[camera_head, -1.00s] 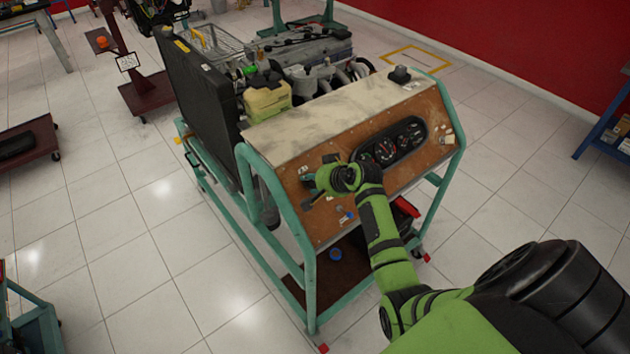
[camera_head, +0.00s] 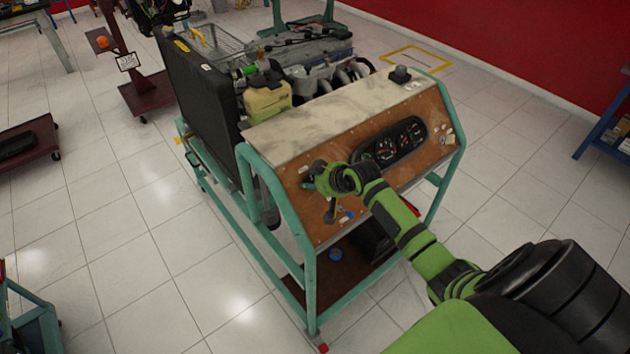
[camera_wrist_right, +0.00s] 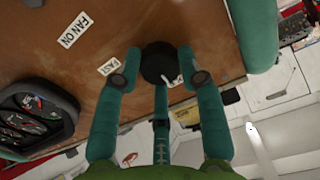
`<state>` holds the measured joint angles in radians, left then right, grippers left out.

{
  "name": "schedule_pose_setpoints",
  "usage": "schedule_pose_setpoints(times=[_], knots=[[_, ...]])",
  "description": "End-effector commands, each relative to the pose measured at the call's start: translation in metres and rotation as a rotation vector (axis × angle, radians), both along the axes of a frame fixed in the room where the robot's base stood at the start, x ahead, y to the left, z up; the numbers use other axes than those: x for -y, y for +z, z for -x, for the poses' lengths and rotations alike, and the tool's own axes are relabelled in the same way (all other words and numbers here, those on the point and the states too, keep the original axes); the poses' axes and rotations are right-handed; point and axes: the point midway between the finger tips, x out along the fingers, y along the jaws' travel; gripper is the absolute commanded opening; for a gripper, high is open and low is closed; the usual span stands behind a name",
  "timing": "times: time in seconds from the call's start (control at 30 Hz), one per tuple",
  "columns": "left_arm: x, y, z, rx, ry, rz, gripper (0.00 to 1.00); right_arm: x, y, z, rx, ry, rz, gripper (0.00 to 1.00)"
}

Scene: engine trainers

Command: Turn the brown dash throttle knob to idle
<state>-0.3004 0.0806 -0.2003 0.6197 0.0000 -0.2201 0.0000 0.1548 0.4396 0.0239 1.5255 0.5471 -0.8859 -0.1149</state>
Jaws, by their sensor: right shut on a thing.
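The dash throttle knob (camera_wrist_right: 157,62) looks dark, nearly black, in the right wrist view, on the brown panel near its edge. A white FAST label (camera_wrist_right: 108,66) is close to it on the left. My right gripper (camera_wrist_right: 160,78) has its teal fingers around the knob and is shut on it. In the head view the right gripper (camera_head: 313,177) is at the left part of the engine trainer's slanted brown panel (camera_head: 412,173); the hand hides the knob there. A small white mark shows on the knob, but its exact setting cannot be read. My left gripper is not in view.
A gauge cluster (camera_head: 390,145) lies right of the hand on the panel. A FAN ON label (camera_wrist_right: 76,29) is farther up-left in the wrist view. The trainer's teal tube frame (camera_head: 310,280) borders the panel.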

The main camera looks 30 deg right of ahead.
Motion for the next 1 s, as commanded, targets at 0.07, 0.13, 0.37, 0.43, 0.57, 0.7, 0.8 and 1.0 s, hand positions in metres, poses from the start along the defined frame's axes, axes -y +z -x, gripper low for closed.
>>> schedule_pose_setpoints(times=[0.07, 0.13, 0.37, 0.43, 0.57, 0.7, 0.8, 1.0], knots=[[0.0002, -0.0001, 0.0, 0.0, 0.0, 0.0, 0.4, -0.0001, -0.0018, 0.0012, -0.004, 0.016, 0.017, 0.06], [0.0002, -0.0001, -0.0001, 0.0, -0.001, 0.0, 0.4, -0.0004, -0.0019, 0.0011, -0.003, 0.026, 0.028, 0.06], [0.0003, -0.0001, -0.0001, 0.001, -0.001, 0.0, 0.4, -0.0003, -0.0016, 0.0009, -0.001, 0.038, 0.042, 0.07], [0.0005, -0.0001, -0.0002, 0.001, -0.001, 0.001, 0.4, -0.0003, -0.0016, 0.0009, -0.001, 0.038, 0.042, 0.06], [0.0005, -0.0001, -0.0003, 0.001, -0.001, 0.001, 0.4, -0.0002, -0.0016, 0.0009, -0.001, 0.038, 0.042, 0.06], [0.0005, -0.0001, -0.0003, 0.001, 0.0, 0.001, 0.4, -0.0002, -0.0016, 0.0009, -0.001, 0.038, 0.042, 0.59], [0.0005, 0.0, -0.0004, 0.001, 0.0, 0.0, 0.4, -0.0002, -0.0013, 0.0007, 0.0, 0.038, 0.042, 0.63], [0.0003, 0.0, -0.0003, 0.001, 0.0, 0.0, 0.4, -0.0002, -0.0005, 0.0002, 0.002, 0.037, 0.041, 0.63]])
